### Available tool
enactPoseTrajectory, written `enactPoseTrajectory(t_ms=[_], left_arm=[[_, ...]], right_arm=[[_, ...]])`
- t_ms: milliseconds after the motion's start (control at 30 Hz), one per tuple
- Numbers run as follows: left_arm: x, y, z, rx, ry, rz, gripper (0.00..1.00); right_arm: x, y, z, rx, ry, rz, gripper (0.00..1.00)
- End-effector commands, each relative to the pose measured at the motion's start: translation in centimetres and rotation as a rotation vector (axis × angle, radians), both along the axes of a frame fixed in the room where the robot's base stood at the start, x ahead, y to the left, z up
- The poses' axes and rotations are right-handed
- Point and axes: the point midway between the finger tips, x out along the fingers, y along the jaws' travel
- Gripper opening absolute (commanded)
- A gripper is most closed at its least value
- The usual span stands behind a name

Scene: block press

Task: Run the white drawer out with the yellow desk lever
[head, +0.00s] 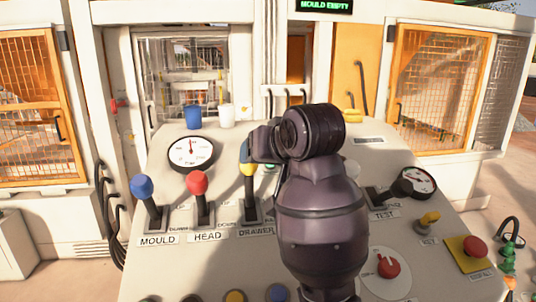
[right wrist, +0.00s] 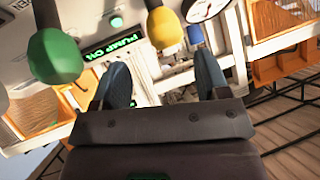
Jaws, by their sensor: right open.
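The yellow lever (head: 249,169) stands at the DRAWER label on the sloped desk, its knob partly covered by my right gripper (head: 249,151). In the right wrist view the yellow knob (right wrist: 166,31) lies just beyond the open fingertips of my right gripper (right wrist: 160,68), roughly in line with the gap between them. The fingers are not closed on it; I cannot tell whether they touch it. My right wrist hides part of the desk behind it. I cannot make out the white drawer for certain. My left gripper is not in view.
A blue lever (head: 141,187) at MOULD and a red lever (head: 197,184) at HEAD stand left of the yellow one. A green knob (right wrist: 55,55) is close by in the wrist view. Blue (head: 193,117) and white (head: 227,116) cups stand behind. The display (head: 324,5) reads MOULD EMPTY.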

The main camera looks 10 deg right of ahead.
Motion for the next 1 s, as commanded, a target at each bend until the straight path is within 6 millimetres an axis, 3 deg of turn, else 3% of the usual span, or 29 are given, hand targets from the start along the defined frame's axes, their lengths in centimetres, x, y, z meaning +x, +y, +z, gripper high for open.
enactPoseTrajectory(t_ms=[300,833,1000], left_arm=[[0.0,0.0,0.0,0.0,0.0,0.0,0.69],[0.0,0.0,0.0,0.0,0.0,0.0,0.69],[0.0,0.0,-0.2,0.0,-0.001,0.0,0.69]], right_arm=[[-1.2,-0.3,0.5,0.0,0.0,0.0,0.69],[-1.4,-0.4,0.6,0.0,0.0,0.0,0.69],[-2.6,-0.8,1.5,0.001,-0.004,0.0,0.69]])
